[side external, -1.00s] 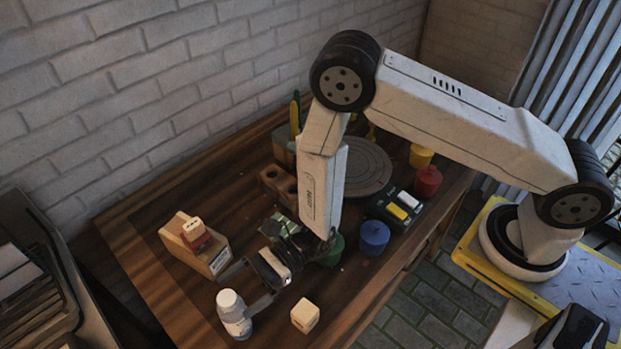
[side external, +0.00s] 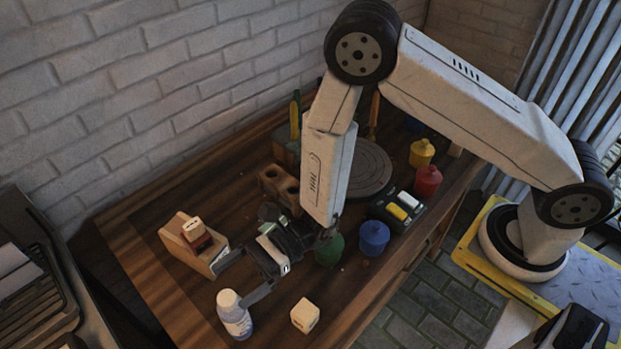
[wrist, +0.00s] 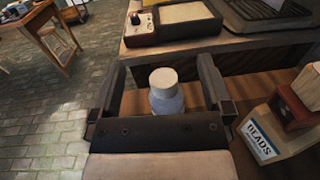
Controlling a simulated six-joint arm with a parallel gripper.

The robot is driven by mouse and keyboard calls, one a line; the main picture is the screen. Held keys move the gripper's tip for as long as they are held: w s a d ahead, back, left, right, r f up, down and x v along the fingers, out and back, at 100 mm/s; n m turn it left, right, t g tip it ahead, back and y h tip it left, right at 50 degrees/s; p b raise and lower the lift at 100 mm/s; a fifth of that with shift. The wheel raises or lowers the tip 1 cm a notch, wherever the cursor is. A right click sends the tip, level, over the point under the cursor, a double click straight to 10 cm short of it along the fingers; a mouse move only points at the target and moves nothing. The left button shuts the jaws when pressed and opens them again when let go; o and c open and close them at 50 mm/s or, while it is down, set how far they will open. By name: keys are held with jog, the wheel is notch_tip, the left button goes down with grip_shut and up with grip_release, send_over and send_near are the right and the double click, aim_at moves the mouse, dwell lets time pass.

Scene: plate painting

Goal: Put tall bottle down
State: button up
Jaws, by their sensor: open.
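The tall bottle (side external: 235,318), pale with a white cap, stands upright on the wooden table (side external: 165,290) near its edge, at the lower left in the side view. In the wrist view the bottle (wrist: 166,95) appears between the two fingers, with gaps on both sides. My gripper (side external: 231,287) is open and empty, just up and to the right of the bottle in the side view. The gripper (wrist: 163,88) hides the bottle's lower part in the wrist view.
A box labelled beads (wrist: 265,135) with small blocks on top stands beside the gripper. A wooden cube (side external: 305,315) sits right of the bottle. Green (side external: 328,250), blue (side external: 373,238), red (side external: 428,181) and yellow (side external: 421,153) jars stand farther right.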

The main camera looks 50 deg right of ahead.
jog(key=s+d+r+n+g+h, duration=0.1)
jog(key=s+d+n+g+h, duration=0.2)
jog(key=d+n+h, duration=0.3)
jog(key=s+d+r+n+g+h, duration=0.25)
jog(key=s+d+n+h, duration=0.2)
jog(key=d, duration=0.35)
jog(key=w+d+r+n+t+h, duration=0.2)
jog(key=d+n+t+h, duration=0.1)
jog(key=d, duration=0.6)
jog(key=w+d+r+n+t+h, duration=0.2)
jog(key=w+d+n+t+h, duration=0.1)
jog(key=d, duration=0.6)
jog(key=shift+d+n+t+h, duration=0.4)
jog(key=shift+n+h, duration=0.35)
jog(key=shift+n, duration=0.4)
